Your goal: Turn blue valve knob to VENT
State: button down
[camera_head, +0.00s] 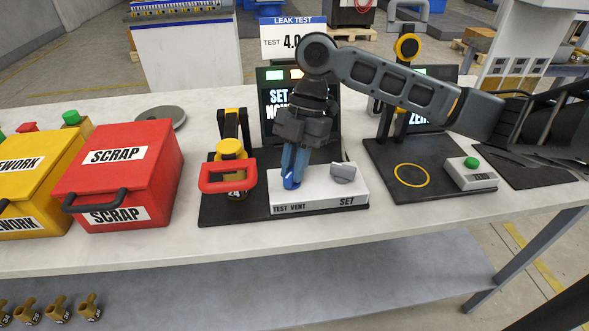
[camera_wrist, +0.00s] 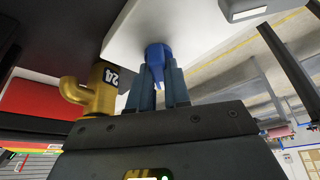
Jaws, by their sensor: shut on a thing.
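The blue valve knob (camera_head: 290,182) sits at the left part of a white panel (camera_head: 322,196) labelled TEST VENT and SET. My gripper (camera_head: 295,165) points down over the panel with its blue fingers shut on the knob. In the wrist view, the blue knob (camera_wrist: 158,55) lies between the two fingertips (camera_wrist: 160,82), and its pointed end shows. The fingers hide much of the knob in the head view, and I cannot tell exactly which label its pointer faces. A grey knob (camera_head: 343,172) is on the panel's right, near SET.
Left of the panel is a clamp with a red handle (camera_head: 228,176) over a brass part (camera_wrist: 98,90) marked 24. A display (camera_head: 273,110) stands behind. Red SCRAP (camera_head: 125,172) and yellow REWORK (camera_head: 35,180) bins stand left. A black station with a yellow ring (camera_head: 411,184) is right.

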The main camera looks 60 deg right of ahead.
jog(key=n+g+b, duration=0.1)
jog(key=n, duration=0.1)
jog(key=n+b, duration=0.2)
jog(key=shift+w+f+g, duration=0.15)
jog(key=shift+f+g, duration=0.25)
jog(key=shift+r+n+g+h+b, duration=0.1)
jog(key=shift+n+g+h+b, duration=0.5)
jog(key=shift+n, duration=1.1)
jog(key=c, duration=1.1)
grip_release()
jog(key=shift+r, duration=0.1)
jog(key=shift+w+r, duration=0.1)
jog(key=shift+r, duration=0.05)
jog(key=v, duration=0.7)
jog(key=shift+d+r, duration=0.1)
jog(key=shift+r, duration=0.15)
